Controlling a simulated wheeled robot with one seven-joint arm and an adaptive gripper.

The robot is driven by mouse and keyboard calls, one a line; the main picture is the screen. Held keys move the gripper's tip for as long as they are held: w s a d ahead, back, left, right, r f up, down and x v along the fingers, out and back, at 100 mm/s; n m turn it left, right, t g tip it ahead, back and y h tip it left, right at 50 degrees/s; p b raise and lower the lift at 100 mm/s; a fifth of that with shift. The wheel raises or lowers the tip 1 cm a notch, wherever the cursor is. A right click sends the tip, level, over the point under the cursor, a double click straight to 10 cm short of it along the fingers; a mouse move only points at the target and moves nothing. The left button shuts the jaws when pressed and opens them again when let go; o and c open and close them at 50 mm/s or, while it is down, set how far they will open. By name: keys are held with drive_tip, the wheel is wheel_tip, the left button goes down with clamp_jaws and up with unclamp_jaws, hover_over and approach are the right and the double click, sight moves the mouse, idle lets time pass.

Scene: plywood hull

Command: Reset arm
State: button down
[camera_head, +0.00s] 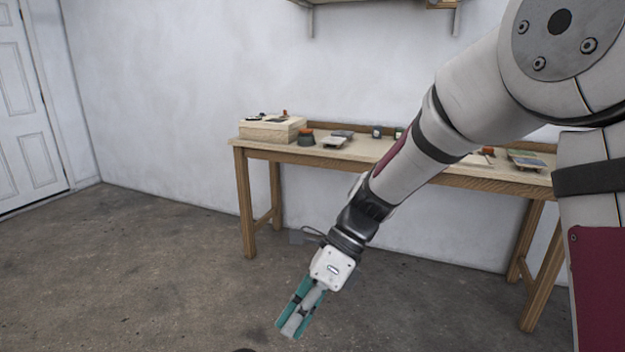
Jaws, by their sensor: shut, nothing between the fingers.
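My arm (455,110) comes in from the upper right and slants down to the left across the view. It is partly bent, with the wrist in front of the workbench. My gripper (288,331) hangs over the bare floor, pointing down and left. Its teal-edged fingers are together and hold nothing. It is apart from the bench and touches nothing that I can see.
A wooden workbench (345,156) stands against the white wall, partly hidden by my arm. A pale box (268,131), a dark round jar (306,138) and several small items lie on it. The concrete floor (140,270) is clear at left. A white door (22,110) is far left.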

drive_tip(key=s+d+r+n+t+h, duration=0.3)
drive_tip(key=s+d+r+n, duration=0.1)
drive_tip(key=s+d+n, duration=0.65)
drive_tip(key=s+d+r+n+t+h, duration=0.3)
drive_tip(key=s+d+r+n+h, duration=0.15)
drive_tip(key=s+d+n, duration=0.6)
wheel_tip(320, 180, up, 16)
drive_tip(key=s+d+m+t+p, duration=0.1)
drive_tip(key=t+p, duration=0.1)
drive_tip(key=p, duration=1.2)
drive_tip(key=shift+s+r+t+y, duration=0.2)
drive_tip(key=shift+s+t+y, duration=0.1)
drive_tip(key=shift+y, duration=0.05)
drive_tip(key=shift+d, duration=0.15)
